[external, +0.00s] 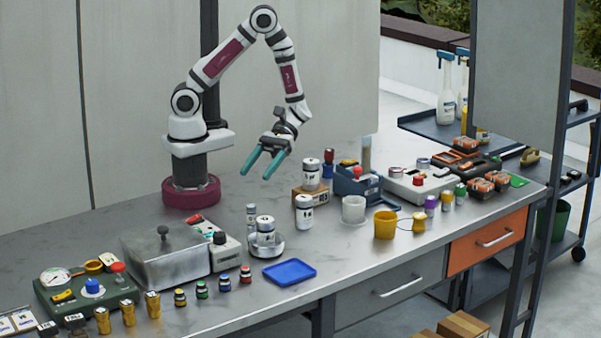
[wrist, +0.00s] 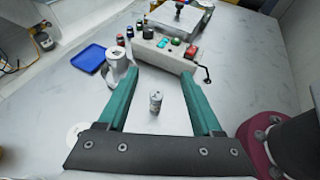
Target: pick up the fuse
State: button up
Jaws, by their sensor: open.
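A small pale grey cylinder with dark marks, which looks like the fuse (external: 251,213), stands upright on the metal worktop. It also shows in the wrist view (wrist: 155,101), between the two finger lines and well below them. My gripper (external: 255,174) is open and empty, with teal fingers pointing down toward the worktop. It hangs in the air above the small cylinder and is apart from it. In the wrist view the spread fingers (wrist: 161,76) have only bare worktop and the cylinder between them. The labels on the cylinder are too small to read.
A larger metal canister (external: 265,229) stands on a round dish close in front of the small cylinder. A control box (external: 225,250) and a metal box (external: 165,256) stand to its left. A blue tray (external: 289,271) lies in front. The worktop behind it is clear.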

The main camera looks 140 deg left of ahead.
send_near(249, 210)
jog(key=x, duration=0.4)
jog(key=shift+d+r, duration=0.1)
jog(key=shift+d, duration=0.05)
jog(key=shift+w+d+f, duration=0.1)
jog(key=shift+d+f, duration=0.1)
jog(key=shift+f, duration=0.1)
jog(key=x, duration=0.7)
jog(key=shift+r, duration=0.1)
grip_shut()
